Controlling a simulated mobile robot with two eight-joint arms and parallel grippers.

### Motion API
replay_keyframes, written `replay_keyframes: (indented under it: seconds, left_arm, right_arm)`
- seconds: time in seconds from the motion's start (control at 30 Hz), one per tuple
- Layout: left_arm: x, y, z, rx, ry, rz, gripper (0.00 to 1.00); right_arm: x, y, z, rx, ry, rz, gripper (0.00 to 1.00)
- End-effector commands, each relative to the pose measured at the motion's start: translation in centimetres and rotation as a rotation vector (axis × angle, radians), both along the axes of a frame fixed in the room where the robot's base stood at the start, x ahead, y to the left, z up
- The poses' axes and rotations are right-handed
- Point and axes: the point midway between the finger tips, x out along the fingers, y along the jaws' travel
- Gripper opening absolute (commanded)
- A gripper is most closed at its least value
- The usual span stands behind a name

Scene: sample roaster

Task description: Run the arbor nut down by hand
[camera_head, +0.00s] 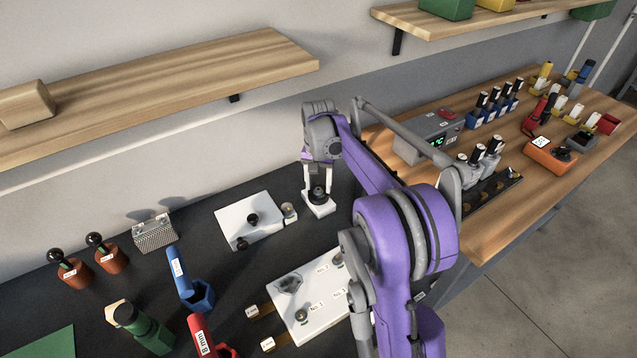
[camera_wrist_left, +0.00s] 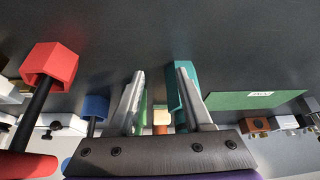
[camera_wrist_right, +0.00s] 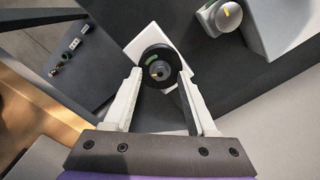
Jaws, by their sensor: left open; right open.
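A white plate with black knobs (camera_head: 232,221) lies left of the right gripper. A larger white labelled plate (camera_head: 318,318) lies in front. Blue (camera_head: 180,272), red (camera_head: 201,336) and green (camera_head: 150,332) tools stand front left. A wooden table with a grey device (camera_head: 426,133) is at right.

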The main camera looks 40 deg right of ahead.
Motion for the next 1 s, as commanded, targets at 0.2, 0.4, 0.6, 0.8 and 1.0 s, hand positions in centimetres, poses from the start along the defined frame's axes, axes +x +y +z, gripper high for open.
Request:
replay_keyframes:
  seconds: [0.2, 0.4, 0.6, 0.8, 1.0]
  left_arm:
    - [0.0, 0.0, 0.0, 0.000, 0.000, 0.000, 0.50]
    - [0.1, 0.0, 0.2, 0.000, -0.001, 0.000, 0.50]
    - [0.1, 0.0, 0.4, 0.000, -0.002, 0.000, 0.50]
    - [0.1, 0.0, 0.4, 0.000, -0.002, 0.000, 0.50]
    - [0.1, 0.0, 0.4, 0.000, -0.002, 0.000, 0.50]
  right_arm:
    - [0.0, 0.0, 0.8, 0.001, 0.001, 0.000, 0.57]
    - [0.0, 0.0, 4.2, 0.000, 0.000, 0.000, 0.57]
    - [0.0, 0.0, 6.9, 0.000, 0.000, 0.000, 0.57]
    - [0.0, 0.0, 7.6, 0.000, 0.000, 0.000, 0.57]
    - [0.0, 0.0, 7.5, 0.000, 0.000, 0.000, 0.57]
